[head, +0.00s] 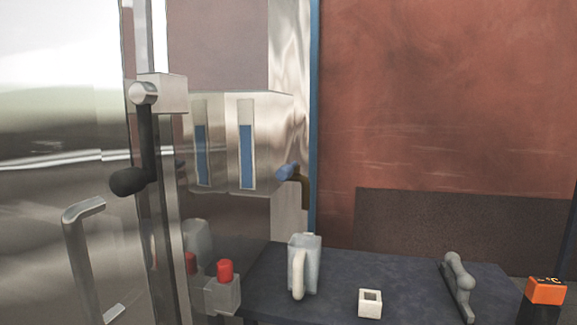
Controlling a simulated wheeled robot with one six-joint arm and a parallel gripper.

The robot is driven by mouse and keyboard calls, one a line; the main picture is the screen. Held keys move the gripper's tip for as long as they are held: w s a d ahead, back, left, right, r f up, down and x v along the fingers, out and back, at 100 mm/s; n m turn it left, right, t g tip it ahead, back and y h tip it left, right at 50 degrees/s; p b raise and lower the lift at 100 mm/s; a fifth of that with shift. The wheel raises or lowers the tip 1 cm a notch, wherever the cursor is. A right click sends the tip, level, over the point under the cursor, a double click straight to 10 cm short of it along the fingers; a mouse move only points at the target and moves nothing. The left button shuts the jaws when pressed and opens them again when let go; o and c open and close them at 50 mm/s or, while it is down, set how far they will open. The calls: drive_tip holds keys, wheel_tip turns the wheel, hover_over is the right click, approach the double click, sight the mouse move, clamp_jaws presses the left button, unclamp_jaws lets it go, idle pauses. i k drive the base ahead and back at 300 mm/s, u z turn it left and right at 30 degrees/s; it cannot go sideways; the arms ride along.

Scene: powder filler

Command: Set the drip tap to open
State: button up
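The drip tap is most likely the small tap with a blue handle (287,172) and a dark brass spout (305,190). It sits on the right side of a steel box (272,120) with two blue gauge strips. The spout bends downward, above the dark table. The blue handle lies roughly sideways, and I cannot tell from it whether the tap is open or shut. My gripper is not in view.
An orange device (546,290) is at right. A black crank (147,150) and a red button (225,271) are left.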

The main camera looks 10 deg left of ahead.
sight(286, 171)
drive_tip(key=u, duration=0.1)
drive_tip(key=k, duration=0.4)
drive_tip(key=z, duration=0.4)
drive_tip(key=i, duration=0.7)
drive_tip(key=u, duration=0.85)
drive_tip(key=i, duration=0.55)
drive_tip(key=u, duration=0.55)
